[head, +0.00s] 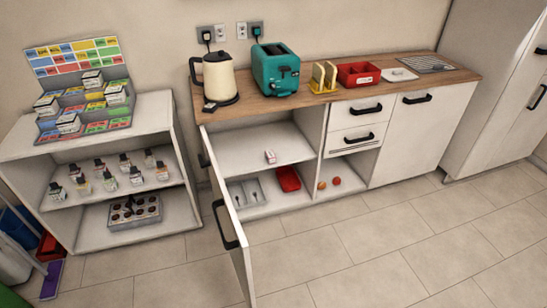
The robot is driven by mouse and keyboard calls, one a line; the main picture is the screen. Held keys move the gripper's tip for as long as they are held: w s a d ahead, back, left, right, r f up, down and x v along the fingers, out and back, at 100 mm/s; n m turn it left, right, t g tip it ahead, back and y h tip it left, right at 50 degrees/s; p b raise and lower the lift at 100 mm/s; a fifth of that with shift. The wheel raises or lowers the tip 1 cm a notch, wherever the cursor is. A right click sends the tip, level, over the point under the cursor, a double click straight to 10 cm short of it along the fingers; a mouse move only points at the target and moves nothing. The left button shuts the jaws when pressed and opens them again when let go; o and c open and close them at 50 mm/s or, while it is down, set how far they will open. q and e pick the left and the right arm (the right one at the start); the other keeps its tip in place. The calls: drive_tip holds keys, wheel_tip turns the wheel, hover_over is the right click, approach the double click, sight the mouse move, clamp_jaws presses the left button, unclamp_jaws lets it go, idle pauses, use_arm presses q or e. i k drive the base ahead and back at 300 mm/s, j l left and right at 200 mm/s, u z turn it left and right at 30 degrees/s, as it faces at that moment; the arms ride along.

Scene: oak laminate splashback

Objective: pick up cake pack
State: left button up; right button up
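A small white-and-red pack (270,157) sits on the upper shelf of the open counter cabinet, near its front edge. It may be the cake pack, but its label is too small to read. Several small white packs with dark tops (109,181) stand on the middle shelf of the white rack at the left. More packs (68,123) stand on the stepped colourful display on top of that rack. I cannot tell whether any of these is a cake pack. Neither of my grippers is in view.
The cabinet door (226,219) stands open toward the floor. Below the pack are a red tray (288,179) and a grey cutlery tray. A kettle (219,78), a teal toaster (276,70) and a red crate (358,75) stand on the counter. The tiled floor (390,235) is clear.

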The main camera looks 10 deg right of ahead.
sight(271, 157)
drive_tip(key=l+u, duration=0.35)
drive_tip(key=l, duration=0.55)
drive_tip(key=l+u, duration=0.45)
drive_tip(key=l, duration=0.5)
drive_tip(key=i+l+u, duration=0.25)
drive_tip(key=l, duration=0.15)
drive_tip(key=l+u, duration=0.25)
drive_tip(key=l, duration=0.2)
drive_tip(key=i+l+u, duration=0.35)
drive_tip(key=l, duration=0.2)
drive_tip(key=l+u, duration=0.15)
drive_tip(key=i+l+u, duration=0.1)
drive_tip(key=i+l, duration=0.15)
drive_tip(key=i+l+u, duration=0.1)
drive_tip(key=i+l, duration=0.15)
drive_tip(key=l, duration=0.25)
